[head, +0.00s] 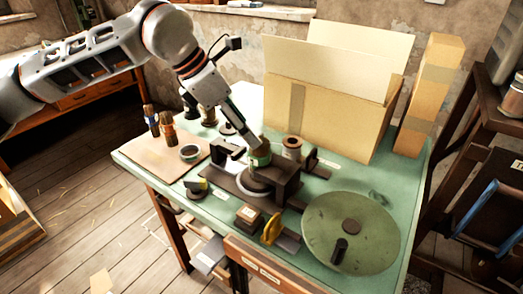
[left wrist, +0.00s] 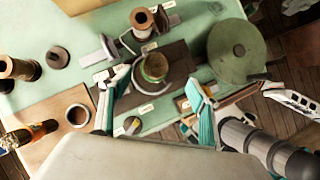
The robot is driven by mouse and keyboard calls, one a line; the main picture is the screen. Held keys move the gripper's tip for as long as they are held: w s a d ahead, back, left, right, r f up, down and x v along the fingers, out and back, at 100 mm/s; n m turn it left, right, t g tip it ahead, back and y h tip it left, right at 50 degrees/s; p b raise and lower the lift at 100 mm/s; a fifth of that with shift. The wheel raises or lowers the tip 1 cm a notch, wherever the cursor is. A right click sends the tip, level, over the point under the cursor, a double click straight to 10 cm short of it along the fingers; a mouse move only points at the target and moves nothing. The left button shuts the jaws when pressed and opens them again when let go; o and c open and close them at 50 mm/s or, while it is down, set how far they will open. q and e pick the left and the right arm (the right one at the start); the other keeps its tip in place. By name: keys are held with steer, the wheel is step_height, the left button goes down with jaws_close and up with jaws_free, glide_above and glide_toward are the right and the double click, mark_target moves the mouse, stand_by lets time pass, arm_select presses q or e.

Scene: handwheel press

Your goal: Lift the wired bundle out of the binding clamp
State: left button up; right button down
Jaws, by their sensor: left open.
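The wired bundle (head: 261,156), a short green and brown roll, stands upright in the dark binding clamp (head: 283,190) on the green table. In the left wrist view the bundle (left wrist: 154,67) shows from above as a round end. My left gripper (head: 246,143) reaches down to the bundle from the upper left. In the left wrist view its open fingers (left wrist: 157,80) are to either side of the bundle, with gaps visible. The lower part of the bundle is hidden in the clamp.
A large green handwheel disc (head: 350,232) lies to the clamp's right. A spool (head: 292,147) stands behind the clamp. A cardboard box (head: 325,115) stands at the back. A board (head: 160,152) with a small dark dish (head: 189,152) lies at left. Small blocks (head: 250,215) sit in front.

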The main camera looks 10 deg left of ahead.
mark_target(259, 159)
arm_select(q)
steer(key=shift+w+f, duration=0.85)
steer(key=shift+w, duration=0.15)
steer(key=shift+s+d+f, duration=0.3)
steer(key=shift+d+f, duration=0.1)
steer(key=x, duration=0.5)
steer(key=shift+w+f, duration=0.15)
steer(key=c, duration=1.3)
